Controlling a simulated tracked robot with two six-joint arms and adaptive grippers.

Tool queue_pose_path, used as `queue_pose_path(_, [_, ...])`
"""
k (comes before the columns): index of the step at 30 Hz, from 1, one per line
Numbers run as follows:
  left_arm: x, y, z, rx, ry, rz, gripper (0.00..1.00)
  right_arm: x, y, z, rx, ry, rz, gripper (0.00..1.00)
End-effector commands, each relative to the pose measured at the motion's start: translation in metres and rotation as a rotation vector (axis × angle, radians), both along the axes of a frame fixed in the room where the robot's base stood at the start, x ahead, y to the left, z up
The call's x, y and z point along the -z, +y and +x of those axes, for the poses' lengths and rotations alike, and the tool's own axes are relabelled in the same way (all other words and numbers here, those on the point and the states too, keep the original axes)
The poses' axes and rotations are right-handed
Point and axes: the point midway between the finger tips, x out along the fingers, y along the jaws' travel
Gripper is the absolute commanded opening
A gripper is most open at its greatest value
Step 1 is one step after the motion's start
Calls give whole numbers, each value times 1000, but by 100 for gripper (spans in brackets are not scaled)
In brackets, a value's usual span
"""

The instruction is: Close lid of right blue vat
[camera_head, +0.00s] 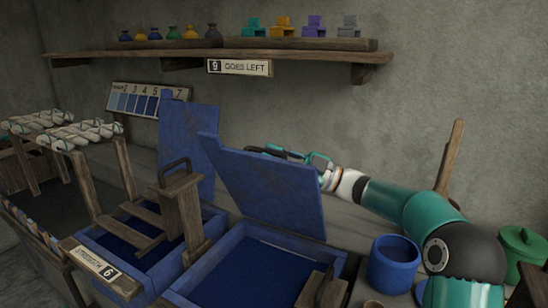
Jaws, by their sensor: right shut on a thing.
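The right blue vat (180,299) stands at the lower middle with dark blue liquid in it. Its blue lid (262,188) is raised and tilted up, so the vat stands open. My right gripper (290,153) is at the far side of the lid's upper edge, shut on the lid. The lid hides part of the fingers, so the exact grip point cannot be seen. My right arm reaches in from the right. My left gripper is not in view.
A left blue vat (97,240) stands beside it, its lid (188,140) also up. A wooden post with a handle (180,205) stands between them. A blue pot (393,264) and a green lidded pot (523,248) are at right. A shelf (180,52) hangs above.

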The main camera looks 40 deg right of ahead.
Motion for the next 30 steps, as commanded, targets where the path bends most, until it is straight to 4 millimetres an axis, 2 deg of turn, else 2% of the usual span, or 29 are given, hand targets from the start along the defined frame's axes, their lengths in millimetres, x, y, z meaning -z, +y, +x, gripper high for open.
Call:
queue_pose_path(2, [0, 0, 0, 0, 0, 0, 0, 1, -1, 0, 2, 2, 0, 0])
queue_pose_path(3, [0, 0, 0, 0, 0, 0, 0, 1, -1, 0, 2, 2, 0, 21])
queue_pose_path(6, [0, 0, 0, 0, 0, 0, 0, 1, -1, 0, 2, 2, 1, 37])
queue_pose_path(7, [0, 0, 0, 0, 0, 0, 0, 1, -1, 0, 2, 2, 1, 39])
queue_pose_path(20, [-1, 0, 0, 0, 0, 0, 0, 3, -7, -6, 3, 1, 0, 39])
queue_pose_path(30, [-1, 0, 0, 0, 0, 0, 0, 22, -46, -49, 6, 4, 1, 39])
